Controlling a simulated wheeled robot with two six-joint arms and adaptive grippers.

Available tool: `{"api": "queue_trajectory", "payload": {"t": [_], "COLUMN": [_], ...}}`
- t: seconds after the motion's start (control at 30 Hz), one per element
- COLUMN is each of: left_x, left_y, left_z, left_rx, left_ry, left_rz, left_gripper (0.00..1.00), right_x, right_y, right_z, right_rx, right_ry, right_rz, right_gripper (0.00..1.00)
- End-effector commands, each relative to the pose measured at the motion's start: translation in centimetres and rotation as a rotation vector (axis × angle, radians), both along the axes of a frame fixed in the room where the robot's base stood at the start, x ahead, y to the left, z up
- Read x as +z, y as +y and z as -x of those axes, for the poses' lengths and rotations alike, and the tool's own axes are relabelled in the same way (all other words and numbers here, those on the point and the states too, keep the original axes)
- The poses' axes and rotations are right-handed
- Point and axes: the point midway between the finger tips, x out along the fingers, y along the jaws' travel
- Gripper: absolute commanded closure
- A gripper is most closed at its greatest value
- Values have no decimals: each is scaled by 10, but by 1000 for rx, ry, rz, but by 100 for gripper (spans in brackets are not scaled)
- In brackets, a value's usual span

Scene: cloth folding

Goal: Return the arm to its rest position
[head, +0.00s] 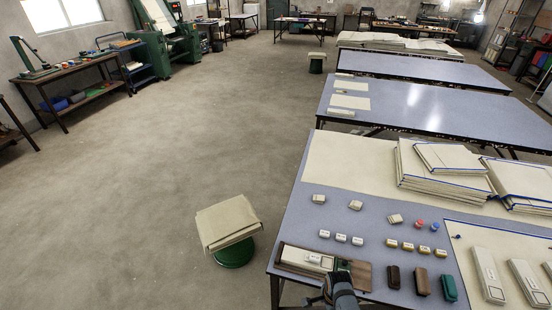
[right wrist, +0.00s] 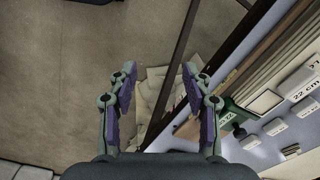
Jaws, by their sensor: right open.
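My right gripper (right wrist: 158,88) shows in the right wrist view with its two fingers spread wide and nothing between them. It hangs beside the edge of the table (right wrist: 240,65), with the floor below and to the left. A pale heap (right wrist: 152,90) shows beyond the fingertips; I cannot tell what it is. In the head view a dark part of an arm of mine stands at the table's front edge, by a wooden tray (head: 296,268). My left gripper is not in view.
The near table (head: 330,222) carries stacked folded cloths (head: 430,180), small labelled blocks (head: 340,238) and several long blocks. A green stool (head: 236,254) with beige cloth (head: 227,222) on it stands left of the table. The floor (head: 150,170) further left is clear.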

Motion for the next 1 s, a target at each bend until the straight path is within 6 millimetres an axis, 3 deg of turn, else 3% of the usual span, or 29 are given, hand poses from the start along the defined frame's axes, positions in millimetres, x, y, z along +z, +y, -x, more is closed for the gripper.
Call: {"api": "queue_trajectory", "payload": {"t": [0.03, 0.17, 0.27, 0.4, 0.5, 0.6, 0.7, 1.0], "left_x": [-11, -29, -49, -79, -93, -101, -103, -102], "left_y": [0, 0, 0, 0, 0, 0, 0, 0], "left_z": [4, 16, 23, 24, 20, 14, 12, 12], "left_rx": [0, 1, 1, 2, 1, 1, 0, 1], "left_ry": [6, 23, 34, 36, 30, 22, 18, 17], "left_rz": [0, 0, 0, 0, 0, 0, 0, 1], "left_gripper": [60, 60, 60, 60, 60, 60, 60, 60], "right_x": [-26, -84, -143, -223, -257, -274, -280, -279], "right_y": [-4, -16, -30, -59, -79, -94, -101, -103], "right_z": [13, 48, 94, 179, 234, 272, 292, 297], "right_rx": [62, 280, 509, 899, 1135, 1303, 1394, 1423], "right_ry": [7, 1, 0, -4, -2, 0, 1, -1], "right_rz": [5, 15, 28, 61, 89, 115, 131, 136], "right_gripper": [50, 50, 50, 50, 50, 50, 50, 50]}}
